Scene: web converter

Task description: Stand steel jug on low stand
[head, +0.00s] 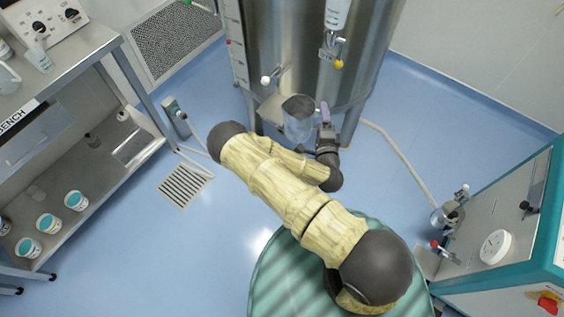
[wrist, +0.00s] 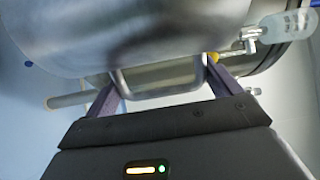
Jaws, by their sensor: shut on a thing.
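The steel jug (head: 298,122) is in front of the big tank in the head view, its dark round mouth facing up. My gripper (head: 324,112), with purple fingers, is at the jug's right side. In the wrist view the jug's curved wall (wrist: 130,40) fills the upper left, and its loop handle (wrist: 160,90) lies between my fingers (wrist: 165,85). My gripper is shut on the handle. A pale low stand (head: 270,110) shows at the tank's foot, left of and partly behind the jug. I cannot tell whether the jug's base touches it.
The steel tank (head: 300,50) stands close behind the jug, with a yellow-knobbed valve (head: 337,64) and a white-knobbed tap (head: 268,80) sticking out. A bench (head: 90,130) is at left, a teal-edged machine (head: 500,230) at right.

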